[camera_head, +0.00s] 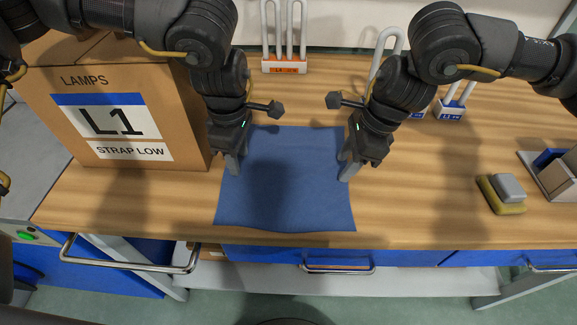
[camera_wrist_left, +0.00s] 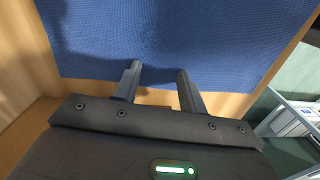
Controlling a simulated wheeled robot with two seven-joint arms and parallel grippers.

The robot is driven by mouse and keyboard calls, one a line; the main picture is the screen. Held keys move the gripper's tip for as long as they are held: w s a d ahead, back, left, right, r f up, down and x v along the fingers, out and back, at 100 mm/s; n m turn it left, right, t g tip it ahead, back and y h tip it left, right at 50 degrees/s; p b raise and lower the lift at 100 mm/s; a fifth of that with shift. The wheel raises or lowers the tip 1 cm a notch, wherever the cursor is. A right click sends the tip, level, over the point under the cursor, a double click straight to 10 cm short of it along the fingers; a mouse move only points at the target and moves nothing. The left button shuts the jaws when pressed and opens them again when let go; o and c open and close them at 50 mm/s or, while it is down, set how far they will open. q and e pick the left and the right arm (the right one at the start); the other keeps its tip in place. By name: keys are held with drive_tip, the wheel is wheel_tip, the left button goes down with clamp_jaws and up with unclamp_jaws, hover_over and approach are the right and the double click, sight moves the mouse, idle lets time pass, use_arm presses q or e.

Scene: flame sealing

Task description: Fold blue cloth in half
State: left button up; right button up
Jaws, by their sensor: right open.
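The blue cloth (camera_head: 287,185) lies flat and spread out on the wooden table, roughly square, with its near edge close to the table's front. My left gripper (camera_head: 233,166) is at the cloth's left edge, pointing down. In the left wrist view its two fingers (camera_wrist_left: 158,80) are apart, with the cloth (camera_wrist_left: 180,40) beyond the tips and its edge running behind them. I see nothing held between them. My right gripper (camera_head: 348,170) is at the cloth's right edge, pointing down and open. Contact with the cloth is hard to tell for both grippers.
A cardboard box (camera_head: 185,125) labelled L1 stands left of the cloth. A white-tubed lamp (camera_head: 284,62) stands behind, and other lamps (camera_head: 450,108) stand at back right. A yellow-and-grey sponge (camera_head: 502,195) and a holder (camera_head: 553,175) are at right. Table between cloth and sponge is clear.

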use_arm(q)
drive_tip(key=shift+w+f, duration=0.1)
drive_tip(key=shift+c, duration=0.5)
use_arm(e)
drive_tip(key=shift+w+f, duration=0.1)
drive_tip(key=shift+c, duration=0.5)
use_arm(q)
drive_tip(key=shift+a, duration=0.1)
drive_tip(key=shift+c, duration=1.2)
use_arm(e)
drive_tip(key=shift+c, duration=1.2)
use_arm(q)
clamp_jaws()
use_arm(e)
clamp_jaws()
use_arm(q)
drive_tip(key=shift+r, duration=0.2)
use_arm(e)
drive_tip(key=shift+r, duration=0.25)
